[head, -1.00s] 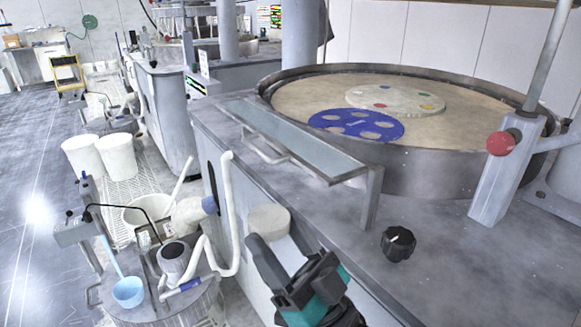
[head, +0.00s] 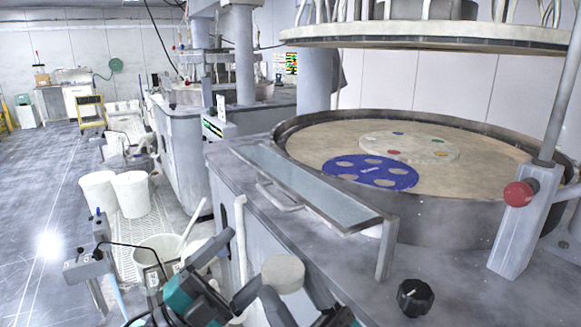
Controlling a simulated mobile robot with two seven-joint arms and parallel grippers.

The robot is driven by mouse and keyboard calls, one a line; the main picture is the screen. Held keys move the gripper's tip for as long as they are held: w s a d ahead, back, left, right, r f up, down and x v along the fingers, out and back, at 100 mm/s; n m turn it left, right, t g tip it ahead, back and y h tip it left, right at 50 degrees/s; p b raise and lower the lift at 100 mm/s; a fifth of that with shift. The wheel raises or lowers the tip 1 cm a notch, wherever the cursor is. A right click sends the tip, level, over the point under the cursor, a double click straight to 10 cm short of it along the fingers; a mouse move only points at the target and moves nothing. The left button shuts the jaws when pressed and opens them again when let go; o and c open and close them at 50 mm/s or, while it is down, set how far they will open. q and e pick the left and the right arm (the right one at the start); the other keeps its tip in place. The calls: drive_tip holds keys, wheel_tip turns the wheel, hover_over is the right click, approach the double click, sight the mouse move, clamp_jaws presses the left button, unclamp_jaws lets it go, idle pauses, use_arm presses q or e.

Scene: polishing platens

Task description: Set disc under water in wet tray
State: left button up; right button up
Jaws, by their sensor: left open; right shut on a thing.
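A pale round disc (head: 283,272) is held at the bottom middle of the head view, in front of the machine's side wall. My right gripper (head: 290,291) is shut on its lower edge. A long narrow wet tray (head: 382,213) with a grey-blue, glassy surface lies along the machine's near edge, above and to the right of the disc. The disc is apart from the tray. My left gripper (head: 240,264) is open and empty, just left of the disc and slightly higher. Parts of both grippers are cut off by the lower frame edge.
A metal handle (head: 279,197) projects from the tray's near side. A blue holed carrier (head: 369,171) lies on the platen (head: 480,172). White buckets (head: 131,194) stand on the floor left.

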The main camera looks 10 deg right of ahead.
use_arm(q)
wheel_tip(320, 180, up, 5)
drive_tip(key=s+m+g+h, duration=0.1)
drive_tip(key=m+g, duration=1)
wheel_tip(320, 180, up, 8)
drive_tip(key=m+g+y, duration=0.6)
drive_tip(key=m+y, duration=0.7)
drive_tip(key=y, duration=0.2)
hover_over(290, 265)
drive_tip(key=a, duration=0.2)
drive_tip(key=shift+s+d+f, duration=0.2)
drive_tip(key=shift+s, duration=0.05)
wheel_tip(290, 265, up, 5)
drive_tip(key=d+n+t+y, duration=0.2)
drive_tip(key=t+y, duration=0.5)
drive_tip(key=y, duration=0.1)
drive_tip(key=shift+n, duration=0.3)
drive_tip(key=f, duration=1.1)
drive_tip(key=shift+w+a+f, duration=0.15)
drive_tip(key=shift+w+f, duration=0.05)
drive_tip(key=shift+f, duration=0.2)
drive_tip(key=shift+c, duration=0.4)
drive_tip(key=c, duration=1)
drive_tip(key=shift+c, duration=0.6)
use_arm(e)
drive_tip(key=o, duration=1.2)
drive_tip(key=shift+c, duration=0.2)
